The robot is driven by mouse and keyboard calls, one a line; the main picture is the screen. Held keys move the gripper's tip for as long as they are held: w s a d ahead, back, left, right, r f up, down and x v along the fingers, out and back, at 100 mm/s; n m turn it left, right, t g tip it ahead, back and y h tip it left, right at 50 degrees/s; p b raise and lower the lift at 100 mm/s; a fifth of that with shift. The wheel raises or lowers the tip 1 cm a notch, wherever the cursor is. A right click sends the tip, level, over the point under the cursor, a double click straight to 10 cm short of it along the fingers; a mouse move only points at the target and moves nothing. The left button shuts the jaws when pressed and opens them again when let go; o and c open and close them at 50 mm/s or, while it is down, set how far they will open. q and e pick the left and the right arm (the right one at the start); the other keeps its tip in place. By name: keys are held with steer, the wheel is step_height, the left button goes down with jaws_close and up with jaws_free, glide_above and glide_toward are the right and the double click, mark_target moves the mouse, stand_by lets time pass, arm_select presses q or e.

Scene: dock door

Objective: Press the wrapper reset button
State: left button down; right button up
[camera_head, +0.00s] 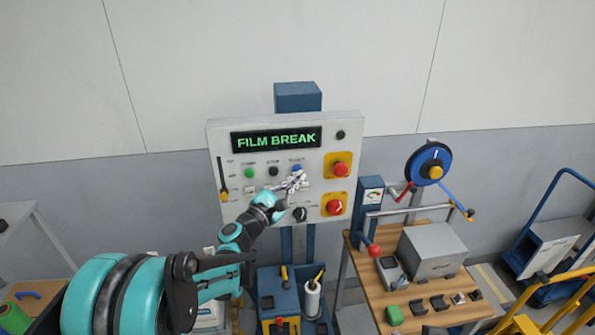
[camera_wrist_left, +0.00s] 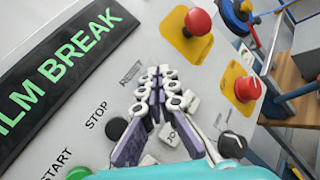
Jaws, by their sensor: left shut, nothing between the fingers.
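A light grey control panel (camera_head: 215,140) stands on a blue post, and its display (camera_head: 276,139) reads "FILM BREAK". The blue reset button (camera_head: 297,168) sits at the right end of the row under the display, partly covered by my left gripper's fingertips. My left gripper (camera_head: 296,178) is shut and empty, reaching up to the panel just at the blue button. In the left wrist view the shut fingers (camera_wrist_left: 160,78) lie over the button's place and hide it. Whether the fingertips touch the button I cannot tell. My right gripper is not in view.
A green start button (camera_head: 249,173) and black stop button (camera_head: 273,171) are left of my fingers. A red mushroom button (camera_head: 340,169) and red rotary switch (camera_head: 335,207) on yellow plates are to the right. A black knob (camera_head: 299,214) is below. A wooden bench (camera_head: 365,262) stands lower right.

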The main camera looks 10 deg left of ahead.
arm_select(q)
steer(key=shift+w, duration=0.15)
steer(key=shift+w+a, duration=0.15)
steer(key=shift+w, duration=0.15)
steer(key=shift+w+a, duration=0.15)
steer(key=shift+w, duration=0.3)
stand_by(0.7)
stand_by(0.3)
steer(key=shift+s+d+b, duration=0.35)
steer(key=shift+s, duration=0.55)
steer(key=s, duration=0.1)
steer(key=s+d, duration=0.1)
steer(key=s, duration=0.2)
steer(key=shift+s+d, duration=0.25)
steer(key=shift+s, duration=0.1)
